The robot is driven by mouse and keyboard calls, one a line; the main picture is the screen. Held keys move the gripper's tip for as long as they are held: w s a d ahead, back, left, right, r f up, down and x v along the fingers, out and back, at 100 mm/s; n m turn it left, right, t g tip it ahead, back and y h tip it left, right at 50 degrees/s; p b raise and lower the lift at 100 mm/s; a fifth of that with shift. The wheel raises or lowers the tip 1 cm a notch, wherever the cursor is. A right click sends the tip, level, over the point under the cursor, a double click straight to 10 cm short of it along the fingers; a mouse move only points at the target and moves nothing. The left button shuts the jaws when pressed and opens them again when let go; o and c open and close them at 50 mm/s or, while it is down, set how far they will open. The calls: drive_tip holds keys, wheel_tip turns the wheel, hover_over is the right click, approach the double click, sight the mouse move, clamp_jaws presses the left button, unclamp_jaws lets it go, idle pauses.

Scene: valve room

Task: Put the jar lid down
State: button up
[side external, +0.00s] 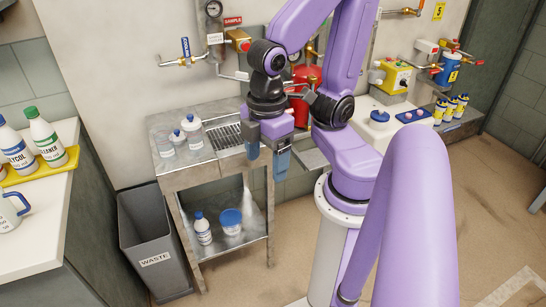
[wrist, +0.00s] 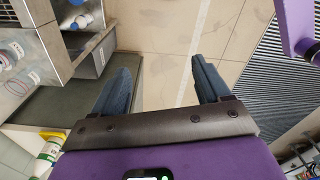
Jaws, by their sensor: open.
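My gripper (side external: 268,162) is open and empty, pointing down in front of the steel bench; in the wrist view, bare floor shows between its fingers (wrist: 160,66). No loose jar lid can be made out for certain. A tub with a blue top (side external: 231,217) sits on the bench's lower shelf, beside a white bottle with a blue cap (side external: 202,228). Small clear and white jars (side external: 191,132) with blue marks or caps stand on the bench top, left of my gripper. A round blue-topped piece (side external: 379,117) sits on the white counter at right; I cannot tell what it is.
The steel bench (side external: 163,124) has a drain grille (side external: 228,135). A grey waste bin (side external: 155,240) stands at its left. A left counter holds bottles on a yellow tray (side external: 36,170). Pipes and valves line the wall. The floor (side external: 510,180) at right is clear.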

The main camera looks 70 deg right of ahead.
drive_tip(key=shift+s+d+f, duration=0.2)
drive_tip(key=shift+s+d, duration=0.15)
drive_tip(key=shift+s, duration=0.3)
drive_tip(key=shift+c, duration=0.8)
